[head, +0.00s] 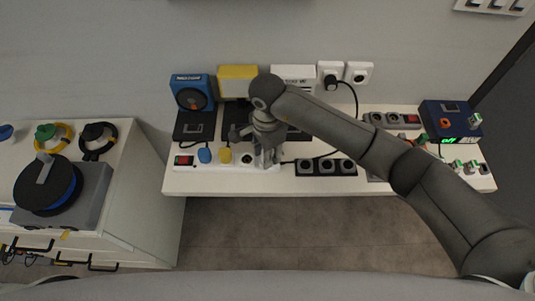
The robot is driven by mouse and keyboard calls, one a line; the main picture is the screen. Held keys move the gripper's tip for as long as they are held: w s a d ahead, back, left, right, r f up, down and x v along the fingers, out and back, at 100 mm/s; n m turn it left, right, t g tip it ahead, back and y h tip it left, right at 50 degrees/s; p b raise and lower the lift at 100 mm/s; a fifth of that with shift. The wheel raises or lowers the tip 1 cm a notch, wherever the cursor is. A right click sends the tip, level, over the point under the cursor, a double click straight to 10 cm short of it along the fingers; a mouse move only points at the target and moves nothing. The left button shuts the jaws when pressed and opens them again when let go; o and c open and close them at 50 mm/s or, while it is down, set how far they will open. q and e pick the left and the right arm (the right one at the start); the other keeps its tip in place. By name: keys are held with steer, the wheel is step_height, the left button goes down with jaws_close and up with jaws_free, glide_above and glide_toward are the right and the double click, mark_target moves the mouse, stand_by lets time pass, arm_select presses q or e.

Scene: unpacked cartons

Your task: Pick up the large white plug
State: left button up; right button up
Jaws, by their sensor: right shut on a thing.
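My right gripper (267,157) points down over the right end of a white power strip (214,167) on the white shelf. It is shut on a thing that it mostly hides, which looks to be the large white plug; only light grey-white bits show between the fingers. I cannot tell whether the plug is still seated in the strip or lifted. Left of it on the strip are a blue plug (204,155), a yellow plug (225,155) and a dark round socket or plug (246,158). My left gripper is not in view.
A black power strip (326,168) lies just right of the gripper. Blue (191,92) and yellow (238,81) boxes stand behind. A black cable runs from a wall socket (330,74). Cable reels (47,185) sit on the left cabinet. My right arm crosses the shelf's right half.

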steer(key=c, duration=0.3)
steer(key=shift+w+r+b, duration=0.1)
steer(key=shift+r+b, duration=0.3)
steer(key=shift+r, duration=0.1)
steer(key=shift+s+d+r+b, duration=0.15)
steer(key=shift+r+b, duration=0.4)
steer(key=shift+r, duration=0.65)
steer(key=s+d+r+b, duration=0.1)
steer(key=s+d+r, duration=0.1)
steer(key=s+r, duration=0.1)
steer(key=s+d+r+b, duration=0.1)
steer(key=s+d+r, duration=0.1)
steer(key=s, duration=0.3)
steer(key=s+d+r+b, duration=0.1)
steer(key=s+d+r, duration=0.1)
steer(key=s+r, duration=0.2)
steer(key=shift+s+d+r, duration=0.1)
steer(key=shift+d+r, duration=0.1)
steer(key=shift+r, duration=0.1)
